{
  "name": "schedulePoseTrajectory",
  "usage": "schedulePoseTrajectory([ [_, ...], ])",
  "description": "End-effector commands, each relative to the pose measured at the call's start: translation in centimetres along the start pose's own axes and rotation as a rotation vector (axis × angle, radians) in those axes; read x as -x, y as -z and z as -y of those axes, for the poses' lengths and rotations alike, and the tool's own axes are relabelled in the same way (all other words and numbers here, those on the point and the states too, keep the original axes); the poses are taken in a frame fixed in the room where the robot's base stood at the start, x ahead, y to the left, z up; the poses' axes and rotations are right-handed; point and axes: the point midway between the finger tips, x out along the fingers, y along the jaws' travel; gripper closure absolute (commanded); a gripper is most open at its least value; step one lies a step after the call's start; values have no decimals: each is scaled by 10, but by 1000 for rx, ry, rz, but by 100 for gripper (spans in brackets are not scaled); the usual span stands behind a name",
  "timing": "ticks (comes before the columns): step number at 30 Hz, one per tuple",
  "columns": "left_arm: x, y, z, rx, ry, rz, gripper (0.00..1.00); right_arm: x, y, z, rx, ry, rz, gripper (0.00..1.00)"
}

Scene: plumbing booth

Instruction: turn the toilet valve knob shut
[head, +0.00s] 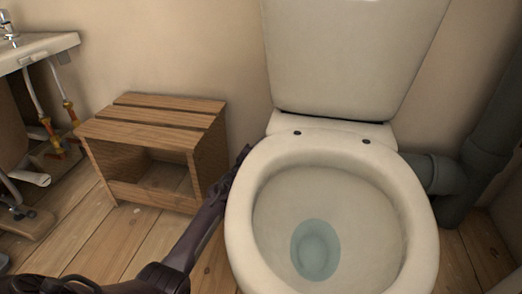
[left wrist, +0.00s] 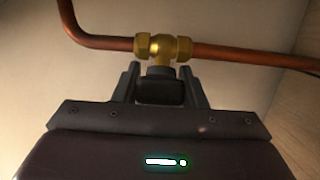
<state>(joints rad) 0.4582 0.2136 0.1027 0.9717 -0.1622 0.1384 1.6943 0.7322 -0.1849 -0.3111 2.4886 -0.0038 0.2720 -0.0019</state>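In the left wrist view, a brass valve (left wrist: 163,48) sits on a copper pipe along the wall. Its dark knob (left wrist: 160,72) faces my left gripper (left wrist: 160,75). The two fingers stand on either side of the knob, with narrow gaps showing near the tips, so the gripper looks open around it. In the head view my left arm reaches between the wooden box and the toilet, and the left gripper (head: 243,156) shows only as a dark end beside the bowl. The valve is hidden there. My right gripper is not in view.
The white toilet (head: 245,235) stands close to the right of my left arm. A slatted wooden box (head: 150,128) stands on its left. A sink (head: 38,47) with hoses is at far left, and a grey drain pipe (head: 470,180) at right. Plank floor shows in front of the box.

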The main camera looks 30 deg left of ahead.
Motion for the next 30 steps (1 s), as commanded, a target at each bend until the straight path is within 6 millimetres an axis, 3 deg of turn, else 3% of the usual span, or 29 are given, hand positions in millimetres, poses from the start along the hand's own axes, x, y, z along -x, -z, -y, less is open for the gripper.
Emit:
schedulePoseTrajectory([
  [2,0,0,0,0,1,0,84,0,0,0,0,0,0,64],
  [16,0,0,-2,-164,-166,1,85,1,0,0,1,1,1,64],
  [25,0,0,-3,-176,-176,0,85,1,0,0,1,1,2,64],
  [26,0,0,-3,-175,-176,0,61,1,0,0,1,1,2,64],
  [30,0,0,-3,-175,-175,0,42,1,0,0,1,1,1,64],
])
